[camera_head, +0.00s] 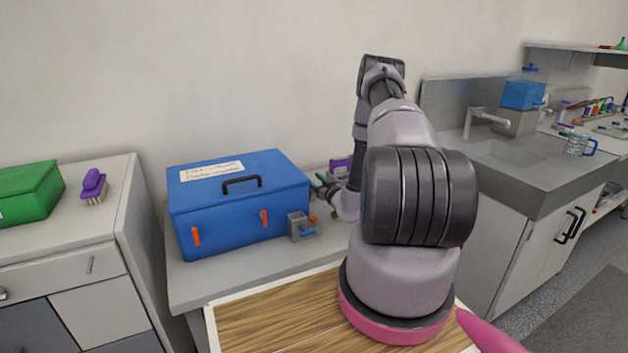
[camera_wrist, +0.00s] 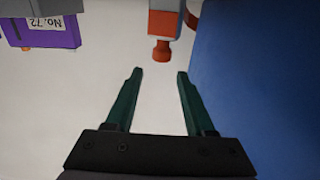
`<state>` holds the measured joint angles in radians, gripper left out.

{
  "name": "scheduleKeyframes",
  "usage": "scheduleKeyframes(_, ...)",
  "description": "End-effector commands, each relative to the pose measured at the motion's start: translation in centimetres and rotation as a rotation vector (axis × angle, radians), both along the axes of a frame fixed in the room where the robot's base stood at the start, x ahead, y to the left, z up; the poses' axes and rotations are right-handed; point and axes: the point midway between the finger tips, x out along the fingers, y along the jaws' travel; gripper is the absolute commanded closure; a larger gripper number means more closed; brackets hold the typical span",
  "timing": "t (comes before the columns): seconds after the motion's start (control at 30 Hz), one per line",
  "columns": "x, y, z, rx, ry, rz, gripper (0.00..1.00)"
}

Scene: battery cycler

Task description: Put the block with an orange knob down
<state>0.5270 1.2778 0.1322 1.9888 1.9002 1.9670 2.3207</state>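The block with an orange knob (camera_wrist: 164,22) shows at the top of the wrist view, grey with an orange end. Its knob points toward my gripper (camera_wrist: 160,72). The two dark green fingers are apart with nothing between them, and the knob lies just beyond the fingertips, not touching them. In the head view an orange knob (camera_head: 313,219) shows beside a grey block with a blue knob (camera_head: 297,226), at the right front of the blue case. My gripper (camera_head: 321,183) is partly hidden there behind the case and my arm.
The blue case (camera_head: 235,205) with orange latches stands close on the grey bench; its side (camera_wrist: 265,80) fills the right of the wrist view. A purple item labelled No. 72 (camera_wrist: 45,32) is at upper left there. A wooden-topped surface (camera_head: 270,320) lies in front.

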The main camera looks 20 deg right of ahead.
Motion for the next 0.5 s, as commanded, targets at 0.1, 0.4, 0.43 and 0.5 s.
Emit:
scheduleKeyframes(0.1, -0.4, 0.0, -1.0, -0.006, 0.017, 0.000, 0.46)
scheduleKeyframes(0.4, -3.8, -0.5, 0.1, 0.002, 0.019, -0.006, 0.46)
scheduleKeyframes(0.43, -4.5, -0.6, 0.1, 0.003, 0.019, -0.005, 0.46)
scheduleKeyframes(0.5, -6.1, -0.8, 0.2, 0.003, 0.018, -0.005, 0.46)
